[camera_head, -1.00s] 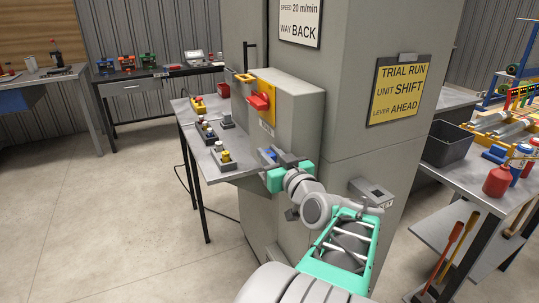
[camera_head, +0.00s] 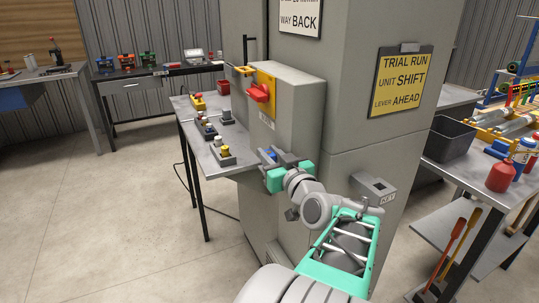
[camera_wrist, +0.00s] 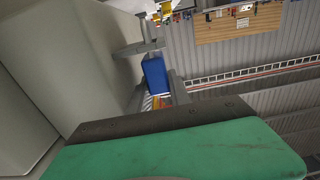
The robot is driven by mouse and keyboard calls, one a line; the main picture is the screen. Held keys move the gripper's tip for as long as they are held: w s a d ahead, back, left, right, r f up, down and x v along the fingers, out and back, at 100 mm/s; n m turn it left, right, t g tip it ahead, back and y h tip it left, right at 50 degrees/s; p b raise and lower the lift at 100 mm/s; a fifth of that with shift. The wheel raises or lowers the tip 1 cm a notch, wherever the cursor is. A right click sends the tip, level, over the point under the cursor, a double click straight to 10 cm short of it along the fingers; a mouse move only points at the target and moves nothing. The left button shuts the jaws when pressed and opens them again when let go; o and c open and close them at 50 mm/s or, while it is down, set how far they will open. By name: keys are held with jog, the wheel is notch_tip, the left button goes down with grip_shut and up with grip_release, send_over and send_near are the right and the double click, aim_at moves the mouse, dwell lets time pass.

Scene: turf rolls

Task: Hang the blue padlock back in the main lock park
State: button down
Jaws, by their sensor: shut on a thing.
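The blue padlock (camera_head: 268,154) is between the jaws of my gripper (camera_head: 271,157), beside the front of the grey cabinet. In the wrist view the blue body of the padlock (camera_wrist: 155,76) shows between the grey fingers (camera_wrist: 158,68); its shackle cannot be made out. The gripper is shut on it and holds it in the air. A grey switch box with a yellow plate and red handle (camera_head: 258,92) is just above and behind the gripper. I cannot tell which part is the main lock park.
A grey side table (camera_head: 203,150) left of the gripper carries blocks with coloured knobs (camera_head: 222,152). A small grey box marked KEY (camera_head: 373,187) sticks out of the cabinet (camera_head: 370,130) on the right. A bench with a red bottle (camera_head: 502,175) stands at far right. Floor at left is clear.

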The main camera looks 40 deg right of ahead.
jog(key=shift+f+b, duration=0.4)
jog(key=shift+f, duration=0.05)
jog(key=c, duration=1.1)
grip_release()
jog(key=shift+a, duration=0.1)
jog(key=v, duration=0.7)
jog(key=shift+s+a+b, duration=0.1)
jog(key=shift+s+b, duration=0.3)
jog(key=shift+r, duration=0.1)
